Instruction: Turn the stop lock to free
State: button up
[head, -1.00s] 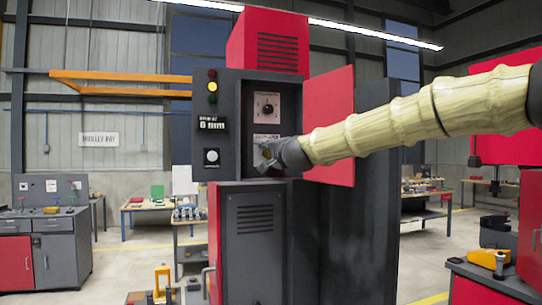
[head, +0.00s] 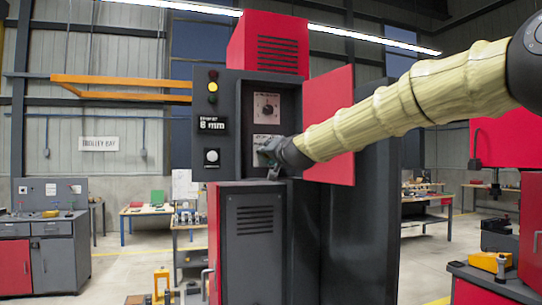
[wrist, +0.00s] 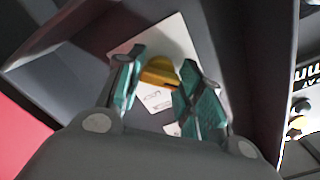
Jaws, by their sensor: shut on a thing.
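The stop lock shows in the wrist view as a yellow knob (wrist: 159,74) on a white label plate (wrist: 176,42). The plate has small print that I cannot read. My gripper (wrist: 161,67) has its teal fingers on either side of the knob and is shut on it. In the head view my gripper (head: 269,152) reaches into the open cabinet recess at the lower plate (head: 261,138). It hides the knob there, so I cannot read the knob's setting.
The cabinet's red door (head: 329,125) stands open, close to my forearm. Above my gripper is another plate with a black dial (head: 267,106). A 6 mm display (head: 212,124) and a white button (head: 212,157) are on the left panel. The wrist view shows recess walls close on both sides.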

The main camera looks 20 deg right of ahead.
jog(key=shift+f, duration=0.2)
jog(key=o, duration=1)
jog(key=shift+r, duration=0.1)
jog(key=s, duration=0.7)
jog(key=shift+s+d, duration=0.15)
jog(key=shift+s, duration=0.1)
